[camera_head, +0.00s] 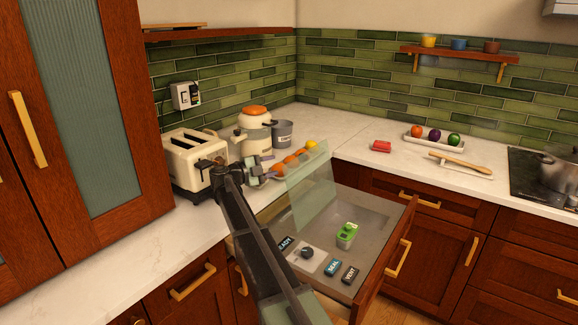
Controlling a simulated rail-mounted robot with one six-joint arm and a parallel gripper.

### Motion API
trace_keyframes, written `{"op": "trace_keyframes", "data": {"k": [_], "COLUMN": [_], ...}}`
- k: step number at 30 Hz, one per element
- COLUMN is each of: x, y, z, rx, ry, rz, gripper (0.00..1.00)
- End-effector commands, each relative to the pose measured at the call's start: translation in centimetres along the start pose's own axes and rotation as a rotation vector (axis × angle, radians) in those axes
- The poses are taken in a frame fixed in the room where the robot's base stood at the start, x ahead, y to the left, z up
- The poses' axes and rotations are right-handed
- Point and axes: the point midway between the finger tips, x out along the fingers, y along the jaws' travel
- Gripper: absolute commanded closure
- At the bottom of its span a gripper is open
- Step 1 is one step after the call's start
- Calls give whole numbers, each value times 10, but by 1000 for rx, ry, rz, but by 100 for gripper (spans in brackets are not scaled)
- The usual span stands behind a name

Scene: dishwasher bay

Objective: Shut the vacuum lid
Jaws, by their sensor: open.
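The vacuum lid (310,182) is a clear greenish panel. It stands raised and tilted over the pulled-out vacuum drawer (382,222). The drawer's grey bed holds a green-and-white item (346,235), a dark knob on a pale plate (305,254), and labels reading READY, SEAL and VENT. My gripper (268,167) is open over the counter, left of the lid and near its raised part. I cannot tell whether it touches the lid. My arm crosses in front of the drawer's left side and hides part of it.
A cream toaster (190,160), an orange-lidded pot (254,128) and a grey cup (282,134) stand behind my gripper. Several orange and yellow fruits (291,160) lie close to the lid.

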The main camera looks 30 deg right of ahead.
Motion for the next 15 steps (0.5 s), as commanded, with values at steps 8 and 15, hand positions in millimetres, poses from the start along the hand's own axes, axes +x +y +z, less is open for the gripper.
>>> {"op": "trace_keyframes", "data": {"k": [8, 15], "x": [54, 98], "y": [-1, -1], "z": [0, 0], "rx": [2, 3], "ry": [1, -2], "rz": [-1, -3], "gripper": [55, 55]}}
